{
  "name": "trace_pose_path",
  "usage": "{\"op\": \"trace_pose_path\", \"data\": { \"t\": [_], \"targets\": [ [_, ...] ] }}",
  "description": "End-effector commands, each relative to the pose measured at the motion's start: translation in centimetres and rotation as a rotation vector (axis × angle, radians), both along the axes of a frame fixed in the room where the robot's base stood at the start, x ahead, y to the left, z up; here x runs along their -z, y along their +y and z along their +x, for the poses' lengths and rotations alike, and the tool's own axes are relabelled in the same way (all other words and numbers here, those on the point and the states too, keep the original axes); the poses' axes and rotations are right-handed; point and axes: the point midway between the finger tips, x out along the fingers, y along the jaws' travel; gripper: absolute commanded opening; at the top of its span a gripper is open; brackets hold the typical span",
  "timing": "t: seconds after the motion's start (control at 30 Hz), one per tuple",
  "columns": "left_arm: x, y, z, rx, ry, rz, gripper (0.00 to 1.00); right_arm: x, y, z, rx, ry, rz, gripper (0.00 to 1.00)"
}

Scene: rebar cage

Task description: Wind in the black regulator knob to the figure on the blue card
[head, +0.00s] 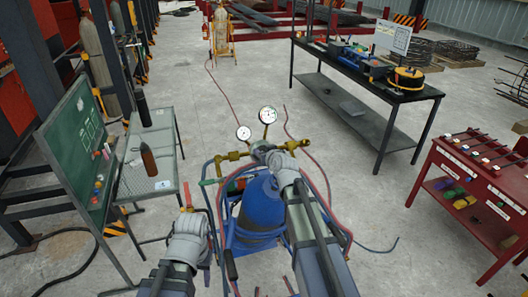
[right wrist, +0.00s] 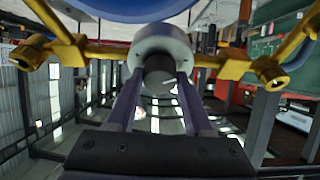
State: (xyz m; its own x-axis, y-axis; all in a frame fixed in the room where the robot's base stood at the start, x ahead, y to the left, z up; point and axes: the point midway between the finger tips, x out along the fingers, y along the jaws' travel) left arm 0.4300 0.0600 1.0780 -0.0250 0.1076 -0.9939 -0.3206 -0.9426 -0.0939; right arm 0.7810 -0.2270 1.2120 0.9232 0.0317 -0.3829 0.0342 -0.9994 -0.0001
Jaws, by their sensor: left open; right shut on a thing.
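The regulator (head: 262,147) sits above a blue gas cylinder (head: 262,205), with two round white gauges, the upper right one (head: 268,115) and the lower left one (head: 243,132). The gauge figures are too small to read. My right gripper (head: 272,155) reaches the front of the regulator. In the right wrist view its fingers are shut on the black knob (right wrist: 159,72), in front of a pale round body (right wrist: 160,42) with brass arms on both sides. My left gripper (head: 188,208) is open and empty, left of the cylinder. I cannot make out a blue card for certain.
A black bench (head: 400,90) and a red rack (head: 475,185) stand right. Hoses trail around the cylinder; floor between is clear.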

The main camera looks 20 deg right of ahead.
Motion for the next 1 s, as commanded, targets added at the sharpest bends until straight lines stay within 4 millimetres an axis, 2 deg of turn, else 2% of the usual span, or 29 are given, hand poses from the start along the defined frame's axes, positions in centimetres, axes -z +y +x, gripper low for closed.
{"op": "trace_pose_path", "data": {
  "t": [0.03,0.4,0.73,1.0],
  "targets": [
    [0.0,0.0,0.0,0.0,0.0,0.0,0.5,0.0,0.0,-0.01,0.0,0.0,0.0,0.4],
    [0.0,0.0,0.0,0.0,0.0,0.0,0.5,-0.01,0.0,-0.02,0.0,0.0,0.0,0.0],
    [-0.05,0.0,0.0,0.0,0.0,0.0,0.5,-0.03,0.06,-0.03,0.031,0.002,0.037,0.0],
    [-0.28,0.0,0.0,-0.001,0.0,0.0,0.5,-0.14,0.14,-0.01,0.152,0.006,0.178,0.0]
  ]
}}
